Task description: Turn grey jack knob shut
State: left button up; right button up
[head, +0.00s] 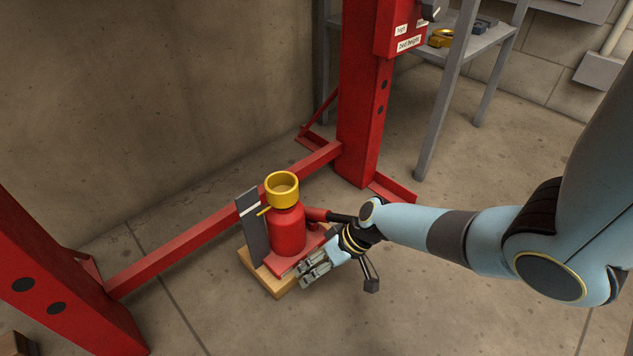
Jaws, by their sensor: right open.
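A red bottle jack (287,232) with a yellow collar on top (282,188) stands upright on a wooden board (262,277). A red socket with a black bar (340,217) sticks out from its right side, toward my right wrist. My right gripper (308,274) is low at the jack's front right, by the edge of its red base. Its fingers are open, and I see nothing held between them. I cannot make out the grey knob; the gripper may hide it. My left gripper is out of view.
A dark upright plate (254,229) with a white line stands left of the jack. A red crossbeam (210,232) runs behind it between two red posts (365,100). A grey shelf (472,40) stands at the back right. The floor in front is clear.

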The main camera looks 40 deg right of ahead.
jog(key=v, duration=0.7)
jog(key=shift+r, duration=0.25)
jog(key=shift+s+d, duration=0.1)
jog(key=shift+s, duration=0.05)
